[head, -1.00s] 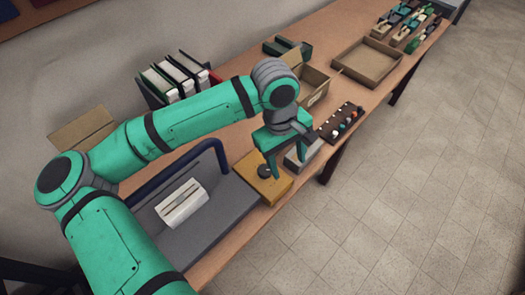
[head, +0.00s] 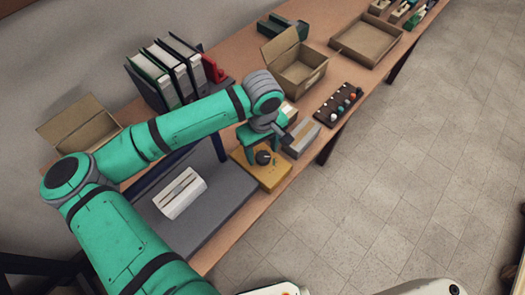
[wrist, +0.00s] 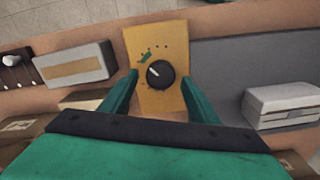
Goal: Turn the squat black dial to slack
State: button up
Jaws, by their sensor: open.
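The squat black dial (head: 263,157) sits on a yellow-orange panel box (head: 272,178) near the table's front edge. In the wrist view the dial (wrist: 160,74) has a white pointer line aimed toward the upper left, and the panel (wrist: 139,37) carries small dark marks and a green patch above the dial. My gripper (wrist: 161,95) is open, with one green finger on each side of the dial and a gap to it on both sides. In the head view my gripper (head: 262,155) is over the panel. The lettering is too small to read.
A grey box (head: 301,138) stands right of the panel, with a dark rack of coloured knobs (head: 338,104) beyond. A grey mat (head: 216,208) with a white slotted block (head: 180,194) lies left. A cardboard box (head: 297,75) and binders (head: 165,72) stand behind.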

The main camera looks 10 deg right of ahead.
jog(key=shift+f, duration=0.45)
jog(key=c, duration=1)
jog(key=shift+c, duration=0.2)
